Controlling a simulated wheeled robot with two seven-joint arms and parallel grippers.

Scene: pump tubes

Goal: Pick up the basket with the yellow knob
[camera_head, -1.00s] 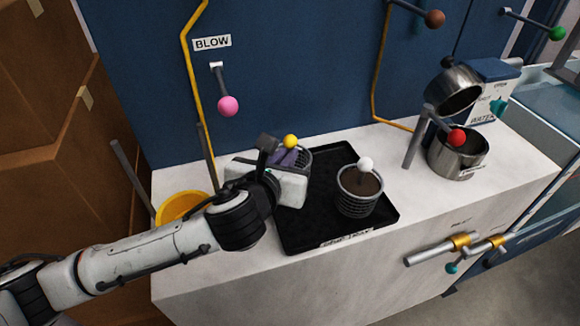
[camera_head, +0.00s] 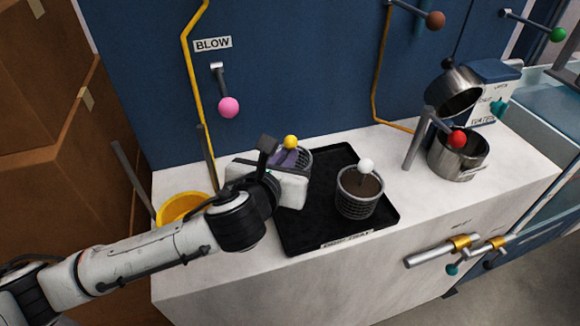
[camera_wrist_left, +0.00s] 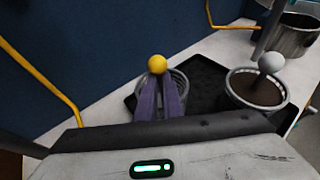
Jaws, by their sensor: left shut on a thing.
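The basket with the yellow knob (camera_head: 304,158) stands at the back left of the black tray, mostly hidden behind my left gripper in the head view. Its yellow knob (camera_head: 291,142) shows above the fingers. In the left wrist view, the purple fingers of my left gripper (camera_wrist_left: 158,88) are shut just below the yellow knob (camera_wrist_left: 157,64), with the basket rim (camera_wrist_left: 180,84) around them. What they grip under the knob is hidden. In the head view my left gripper (camera_head: 288,156) reaches in from the left. My right gripper is not in view.
A second basket with a white knob (camera_head: 358,196), filled with dark matter, stands on the black tray (camera_head: 308,232) to the right. A yellow bowl (camera_head: 184,206) is at the left. A metal pot (camera_head: 458,158) with a red knob stands farther right. The blue wall (camera_head: 290,70) rises behind.

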